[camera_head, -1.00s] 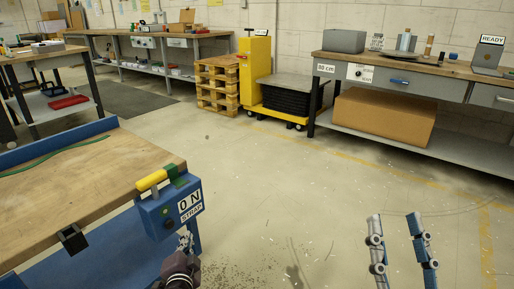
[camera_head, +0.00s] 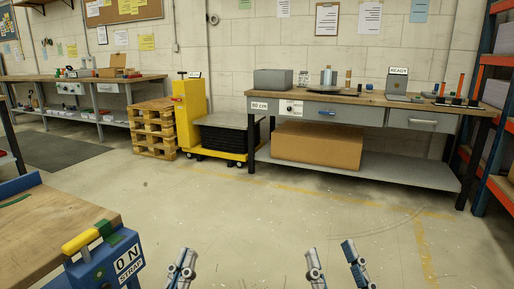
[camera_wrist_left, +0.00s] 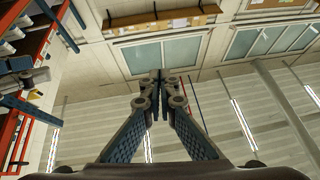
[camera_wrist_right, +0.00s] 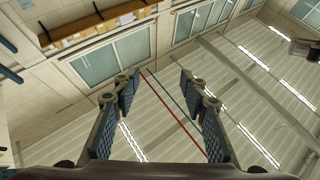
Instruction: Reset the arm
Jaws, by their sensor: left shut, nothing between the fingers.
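My left gripper (camera_head: 182,262) is at the bottom of the head view, to the right of the blue strap box and apart from it. In the left wrist view its fingertips (camera_wrist_left: 160,82) meet with nothing between them. My right gripper (camera_head: 334,260) is at the bottom right of centre in the head view, its two fingers apart. The right wrist view shows the same open, empty fingers (camera_wrist_right: 155,83). Both wrist views look up past the fingers at windows, wall and ceiling.
A long workbench (camera_head: 420,100), a yellow pallet jack (camera_head: 190,115) and stacked pallets (camera_head: 153,128) stand at the back. The floor between is clear.

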